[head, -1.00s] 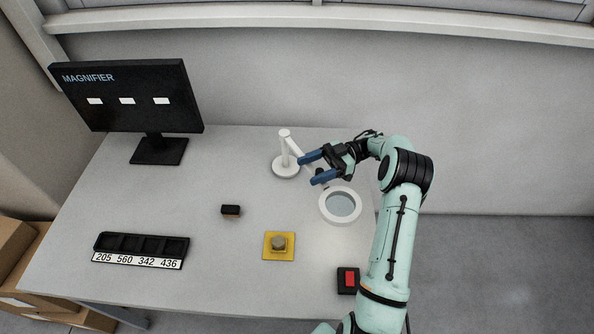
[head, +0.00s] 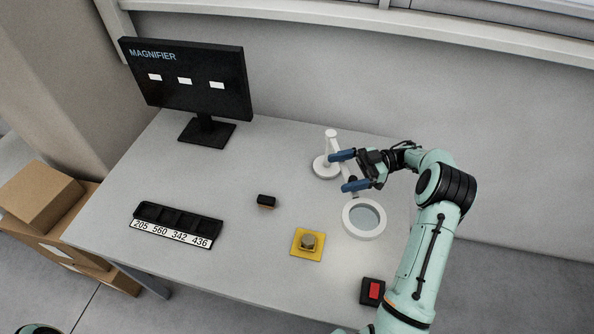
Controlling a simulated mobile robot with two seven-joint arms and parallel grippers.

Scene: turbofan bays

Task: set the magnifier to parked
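The magnifier is a white desk lamp-like tool. Its round base (head: 323,168) and short post (head: 331,142) stand near the back edge of the table, and its ring with a pale lens (head: 364,219) lies toward the front right. A thin arm links post and ring, partly hidden by my gripper. My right gripper (head: 349,170) has blue fingers spread apart, pointing left, one finger near the post and the other above the ring. The magnifier's arm appears between or under them; I cannot tell if they touch it. My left gripper does not show.
A monitor (head: 190,80) reading MAGNIFIER with several white marks stands back left. A black tray labelled 205 560 342 436 (head: 175,226), a small black block (head: 266,201), a yellow-plated knob (head: 308,243) and a red switch (head: 374,291) are on the table (head: 230,270). Boxes (head: 45,195) stand left.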

